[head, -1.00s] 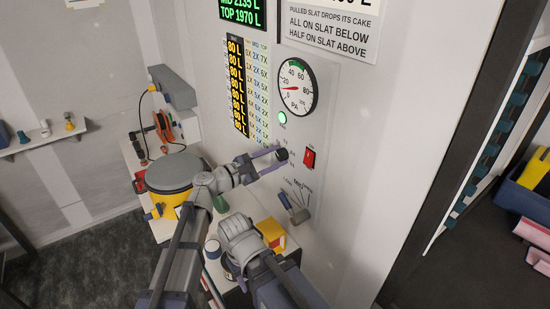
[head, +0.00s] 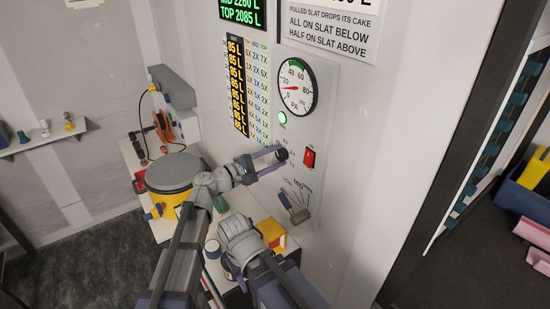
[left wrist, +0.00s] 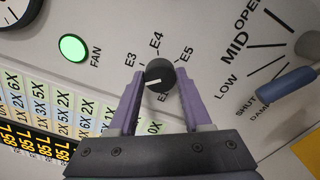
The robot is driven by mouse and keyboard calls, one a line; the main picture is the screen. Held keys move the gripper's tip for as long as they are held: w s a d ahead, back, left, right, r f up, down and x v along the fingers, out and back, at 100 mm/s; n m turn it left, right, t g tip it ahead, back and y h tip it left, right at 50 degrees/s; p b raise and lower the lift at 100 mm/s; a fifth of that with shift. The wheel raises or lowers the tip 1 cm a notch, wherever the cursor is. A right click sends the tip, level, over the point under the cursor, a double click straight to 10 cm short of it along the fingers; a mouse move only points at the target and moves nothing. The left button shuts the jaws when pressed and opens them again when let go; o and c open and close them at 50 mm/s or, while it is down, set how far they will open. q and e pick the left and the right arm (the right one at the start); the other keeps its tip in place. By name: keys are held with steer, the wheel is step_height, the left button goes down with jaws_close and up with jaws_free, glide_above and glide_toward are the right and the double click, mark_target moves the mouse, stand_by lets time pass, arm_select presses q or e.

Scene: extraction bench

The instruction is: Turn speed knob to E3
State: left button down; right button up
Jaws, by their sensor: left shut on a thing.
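The speed knob (left wrist: 160,72) is a round black knob with a short white mark on its face. In the left wrist view, the mark lies on its left part and points left, a little below the E3 label (left wrist: 131,59). The E4 label (left wrist: 157,41) is above the knob and the E5 label (left wrist: 186,54) is at its upper right. Another label below is partly hidden. My left gripper (left wrist: 157,88) has its purple fingers on both sides of the knob, shut on it; it also shows in the head view (head: 268,160). My right gripper does not show.
A damper lever (head: 297,211) sits below. A lit green fan lamp (left wrist: 73,47) is near. A yellow bucket (head: 168,200) stands on the bench behind my arm.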

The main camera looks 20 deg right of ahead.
arm_select(q)
steer(key=m, duration=0.4)
steer(key=shift+f, duration=0.1)
steer(key=shift+m, duration=2.1)
steer(key=shift+c, duration=1.7)
jaws_free()
steer(key=v, duration=0.8)
